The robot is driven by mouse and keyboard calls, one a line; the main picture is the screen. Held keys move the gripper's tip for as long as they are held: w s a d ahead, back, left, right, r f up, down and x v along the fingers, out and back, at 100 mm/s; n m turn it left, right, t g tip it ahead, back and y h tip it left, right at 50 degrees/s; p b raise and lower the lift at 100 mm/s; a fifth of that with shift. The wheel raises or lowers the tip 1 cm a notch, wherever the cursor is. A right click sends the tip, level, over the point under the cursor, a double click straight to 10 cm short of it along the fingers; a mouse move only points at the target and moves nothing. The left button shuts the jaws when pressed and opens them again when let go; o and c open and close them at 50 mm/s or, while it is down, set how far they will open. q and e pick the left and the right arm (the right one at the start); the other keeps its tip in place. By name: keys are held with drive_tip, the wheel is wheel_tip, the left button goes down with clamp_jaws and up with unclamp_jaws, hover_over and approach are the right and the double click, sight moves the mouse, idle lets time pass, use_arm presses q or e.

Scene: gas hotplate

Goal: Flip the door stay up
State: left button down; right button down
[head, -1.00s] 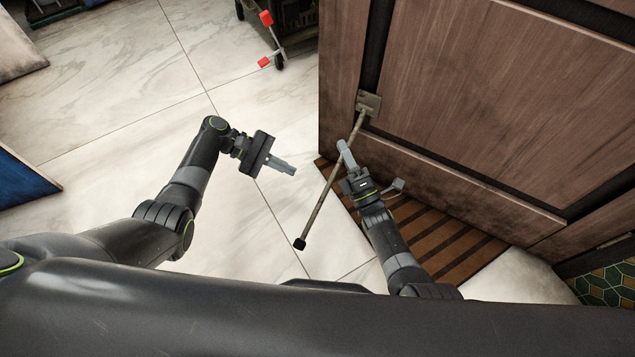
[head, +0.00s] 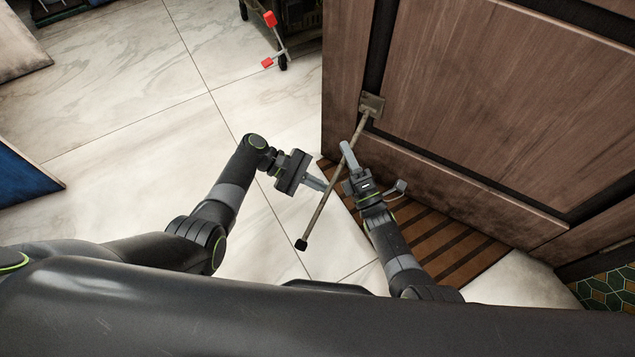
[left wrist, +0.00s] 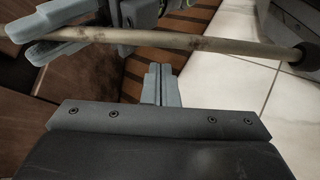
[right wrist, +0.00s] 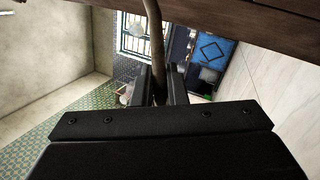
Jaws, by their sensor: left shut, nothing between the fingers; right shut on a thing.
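The door stay (head: 322,208) is a thin, worn metal rod with a black rubber tip (head: 301,244). Its upper end joins a square bracket (head: 372,105) on the brown wooden door (head: 480,110). The rod slants down and left from the bracket. My right gripper (head: 347,152) is shut on the rod's upper part; the rod passes between its fingers in the right wrist view (right wrist: 160,85). My left gripper (head: 322,186) is shut and empty, close beside the rod's middle. In the left wrist view the rod (left wrist: 190,40) crosses just beyond my left fingertips (left wrist: 161,72).
A slatted brown mat (head: 440,240) lies under the door's lower edge, below my right arm. Pale tiled floor (head: 120,120) is open to the left. A wheeled cart with red parts (head: 270,20) stands at the top. A blue panel (head: 25,180) is at the far left.

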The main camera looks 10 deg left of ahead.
use_arm(q)
drive_tip(key=shift+s+r, duration=0.4)
drive_tip(key=shift+r, duration=0.4)
drive_tip(key=shift+s+r, duration=0.3)
drive_tip(key=shift+r, duration=0.35)
use_arm(e)
drive_tip(key=shift+f, duration=0.1)
drive_tip(key=c, duration=1.5)
unclamp_jaws()
use_arm(q)
drive_tip(key=shift+a, duration=0.1)
use_arm(e)
drive_tip(key=shift+o, duration=0.2)
